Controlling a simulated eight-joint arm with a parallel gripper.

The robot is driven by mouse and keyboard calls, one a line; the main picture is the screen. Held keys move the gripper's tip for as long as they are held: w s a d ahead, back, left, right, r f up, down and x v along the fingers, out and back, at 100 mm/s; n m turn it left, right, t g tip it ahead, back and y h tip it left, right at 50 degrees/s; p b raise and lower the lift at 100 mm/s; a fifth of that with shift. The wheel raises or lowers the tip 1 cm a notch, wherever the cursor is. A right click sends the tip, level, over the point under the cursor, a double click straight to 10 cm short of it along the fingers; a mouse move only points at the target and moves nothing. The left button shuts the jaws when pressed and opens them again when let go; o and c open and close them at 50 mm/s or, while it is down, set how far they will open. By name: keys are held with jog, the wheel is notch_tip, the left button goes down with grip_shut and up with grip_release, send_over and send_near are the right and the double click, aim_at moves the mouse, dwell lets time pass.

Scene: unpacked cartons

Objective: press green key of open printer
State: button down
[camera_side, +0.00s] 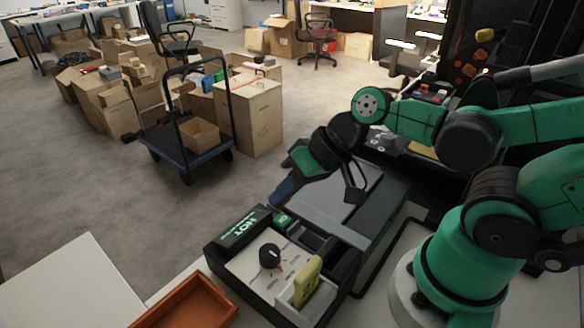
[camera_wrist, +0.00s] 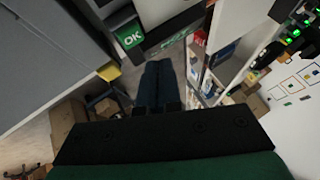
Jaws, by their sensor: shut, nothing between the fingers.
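The printer (camera_side: 262,283) is a dark box with a pale control panel at its front and a grey top behind. Its green key (camera_side: 283,219) sits at the panel's far edge, beside a dark display reading "HOT" in green. The green key, marked "OK", also shows in the wrist view (camera_wrist: 131,37) at upper left. My gripper (camera_side: 277,202) is shut and empty, its dark blue fingers pointing down just behind and above the key. In the wrist view the fingertips (camera_wrist: 158,64) are below and right of the key, with a visible gap.
The panel carries a black knob (camera_side: 270,256) and a yellow piece (camera_side: 308,281) standing in a pale slot. An orange tray (camera_side: 193,305) lies to the left on the table. A trolley (camera_side: 186,140) and cartons (camera_side: 256,113) stand on the floor beyond.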

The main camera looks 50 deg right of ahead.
aim_at(283, 222)
jog(key=shift+f, duration=0.95)
jog(key=shift+f, duration=0.1)
dwell(1.4)
jog(key=shift+f, duration=0.35)
